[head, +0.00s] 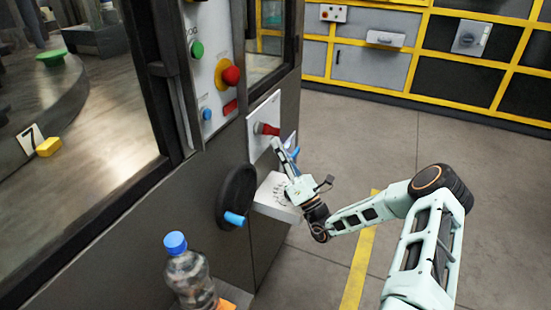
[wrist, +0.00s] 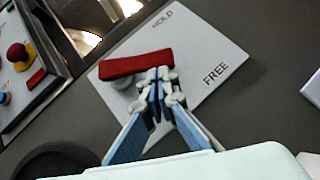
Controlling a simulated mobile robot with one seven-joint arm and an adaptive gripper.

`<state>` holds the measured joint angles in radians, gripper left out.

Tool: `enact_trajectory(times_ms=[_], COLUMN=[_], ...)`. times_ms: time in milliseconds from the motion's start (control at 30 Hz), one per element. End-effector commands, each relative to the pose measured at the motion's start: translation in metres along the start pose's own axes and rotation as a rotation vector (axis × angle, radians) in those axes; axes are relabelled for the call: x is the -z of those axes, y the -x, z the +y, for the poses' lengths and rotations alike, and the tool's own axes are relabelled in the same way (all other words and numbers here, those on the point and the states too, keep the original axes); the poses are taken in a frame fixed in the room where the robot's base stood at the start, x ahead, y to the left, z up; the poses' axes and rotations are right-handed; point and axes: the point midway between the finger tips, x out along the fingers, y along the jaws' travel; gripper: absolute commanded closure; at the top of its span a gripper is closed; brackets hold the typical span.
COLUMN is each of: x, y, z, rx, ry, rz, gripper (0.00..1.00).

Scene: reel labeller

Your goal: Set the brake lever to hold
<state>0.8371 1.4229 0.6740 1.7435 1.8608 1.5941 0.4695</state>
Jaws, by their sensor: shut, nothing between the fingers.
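The brake lever is a red bar (wrist: 135,65) on a white plate (wrist: 205,45) marked HOLD at the top and FREE at the right. Its right end points rightward, between the two words and nearer the line of FREE. In the head view the red lever (head: 267,129) stands out from the plate on the machine's side. My gripper (wrist: 157,82) is shut and empty, its fingertips just below the bar's right half. I cannot tell if they touch it. In the head view my gripper (head: 279,148) is just below and right of the lever.
A black handwheel (head: 236,190) with a blue handle and a pale box (head: 276,197) jut out below the lever. A blue-capped bottle (head: 190,275) stands nearer. A panel with a red mushroom button (head: 231,75) is above left. Open floor lies to the right, before yellow-framed cabinets.

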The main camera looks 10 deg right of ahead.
Motion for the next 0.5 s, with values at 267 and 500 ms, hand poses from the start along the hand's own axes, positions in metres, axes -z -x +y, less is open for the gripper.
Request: enact_trajectory(times_ms=[267,500], x=[-0.009,-0.02], y=[-0.01,-0.021], z=[-0.012,-0.014], rx=[-0.183,-0.306], ry=[0.184,0.306], rz=[-0.001,-0.001], gripper=[1.0,1.0])
